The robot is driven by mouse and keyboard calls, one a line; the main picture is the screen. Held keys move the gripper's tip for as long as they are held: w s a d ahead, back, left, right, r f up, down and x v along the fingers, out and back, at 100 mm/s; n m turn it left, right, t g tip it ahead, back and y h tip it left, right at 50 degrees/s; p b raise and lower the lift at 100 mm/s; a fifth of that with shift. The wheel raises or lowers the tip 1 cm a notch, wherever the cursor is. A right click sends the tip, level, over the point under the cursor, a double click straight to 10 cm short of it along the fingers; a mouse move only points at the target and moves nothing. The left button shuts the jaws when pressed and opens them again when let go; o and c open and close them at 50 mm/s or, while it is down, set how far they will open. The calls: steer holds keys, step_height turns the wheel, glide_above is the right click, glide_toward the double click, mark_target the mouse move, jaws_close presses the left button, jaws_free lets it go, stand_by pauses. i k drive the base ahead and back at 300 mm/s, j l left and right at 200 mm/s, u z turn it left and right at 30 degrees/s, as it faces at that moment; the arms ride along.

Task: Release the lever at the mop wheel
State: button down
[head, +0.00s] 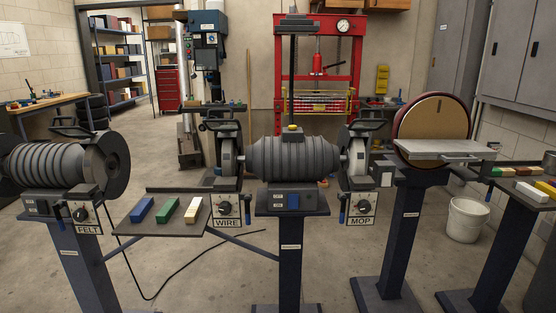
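The middle grinder (292,157) has a ribbed grey body on a dark pedestal. At its right end is a wheel (357,158), mostly hidden by its guard, above a plate labelled MOP (360,221). A black dial (362,206) sits on that plate. A small blue-handled lever (342,215) hangs down at the plate's left edge; its exact setting is too small to tell. A black handle-like frame (372,124) stands above the mop wheel. My gripper is not in view.
A WIRE plate (227,222) is at the grinder's left end and a FELT plate (87,229) is farther left. A tray (166,228) holds coloured bars. A disc sander (432,116) stands close on the right. A white bucket (467,220) and a black cable (130,270) are on the floor.

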mark_target(343, 198)
steer(key=i+z, duration=0.15)
steer(key=z, duration=0.25)
steer(key=i+j+z, duration=0.15)
steer(key=z, duration=0.2)
steer(key=i+j+z, duration=0.15)
steer(key=z, duration=0.25)
